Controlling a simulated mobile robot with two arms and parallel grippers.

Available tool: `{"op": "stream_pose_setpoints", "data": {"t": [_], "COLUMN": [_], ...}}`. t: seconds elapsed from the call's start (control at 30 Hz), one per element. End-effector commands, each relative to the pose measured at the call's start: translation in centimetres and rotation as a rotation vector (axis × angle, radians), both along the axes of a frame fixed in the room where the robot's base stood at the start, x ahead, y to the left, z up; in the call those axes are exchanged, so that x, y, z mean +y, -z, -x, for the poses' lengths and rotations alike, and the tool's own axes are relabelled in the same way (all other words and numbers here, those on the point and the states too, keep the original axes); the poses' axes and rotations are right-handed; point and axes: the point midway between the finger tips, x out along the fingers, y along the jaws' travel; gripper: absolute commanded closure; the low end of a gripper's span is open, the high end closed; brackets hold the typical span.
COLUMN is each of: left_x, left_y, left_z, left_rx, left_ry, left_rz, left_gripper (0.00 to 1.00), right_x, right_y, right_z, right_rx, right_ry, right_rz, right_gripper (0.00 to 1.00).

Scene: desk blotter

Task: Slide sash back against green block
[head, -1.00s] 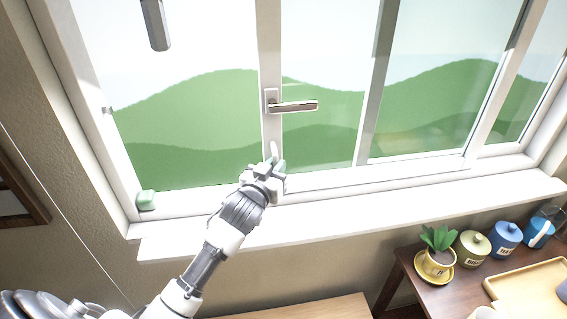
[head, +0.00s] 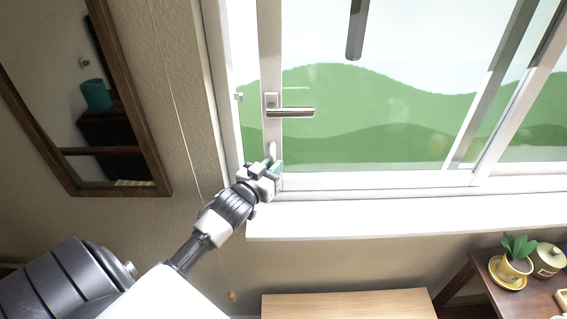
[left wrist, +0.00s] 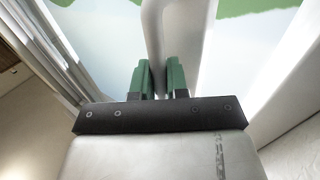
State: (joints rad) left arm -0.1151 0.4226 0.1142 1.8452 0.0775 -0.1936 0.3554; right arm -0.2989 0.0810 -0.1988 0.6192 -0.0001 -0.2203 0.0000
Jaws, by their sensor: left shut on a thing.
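The sliding sash is white-framed, and its left stile (head: 270,60) stands a short gap from the left window jamb (head: 220,80). A lever handle (head: 290,111) is on the stile, with a curved white pull (head: 272,149) below it. My left gripper (head: 271,166) is at this pull. In the left wrist view, its green-padded fingers (left wrist: 160,76) are shut on the white pull (left wrist: 154,35). The green block is not visible now; my gripper and wrist cover the sill corner where it lay. My right gripper is not in view.
A white sill (head: 380,218) runs below the window. A mirror (head: 95,110) hangs left, with a cord (head: 178,110) beside it. A wooden bench top (head: 345,303) is below. A potted plant (head: 515,262) and a jar (head: 548,259) stand at right.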

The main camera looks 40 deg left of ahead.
Motion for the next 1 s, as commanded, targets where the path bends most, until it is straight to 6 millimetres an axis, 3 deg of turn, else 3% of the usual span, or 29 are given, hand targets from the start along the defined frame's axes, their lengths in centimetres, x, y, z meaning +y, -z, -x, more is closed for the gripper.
{"op": "stream_pose_setpoints", "data": {"t": [0.5, 0.53, 0.67, 1.0], "left_x": [0.69, 0.69, 0.66, 0.58], "left_y": [-0.04, -0.05, -0.05, 0.07], "left_z": [0.41, 0.41, 0.40, 0.70], "left_rx": [0.000, 0.000, 0.000, 0.000], "left_ry": [-0.002, -0.002, -0.002, -0.001], "left_rz": [-0.001, -0.001, -0.001, 0.000], "left_gripper": [1.00, 0.84, 0.64, 0.62], "right_x": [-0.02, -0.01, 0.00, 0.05], "right_y": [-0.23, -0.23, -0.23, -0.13], "right_z": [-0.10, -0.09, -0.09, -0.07], "right_rx": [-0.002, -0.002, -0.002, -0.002], "right_ry": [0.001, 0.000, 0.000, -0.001], "right_rz": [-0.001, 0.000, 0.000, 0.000], "right_gripper": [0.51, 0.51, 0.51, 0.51]}}
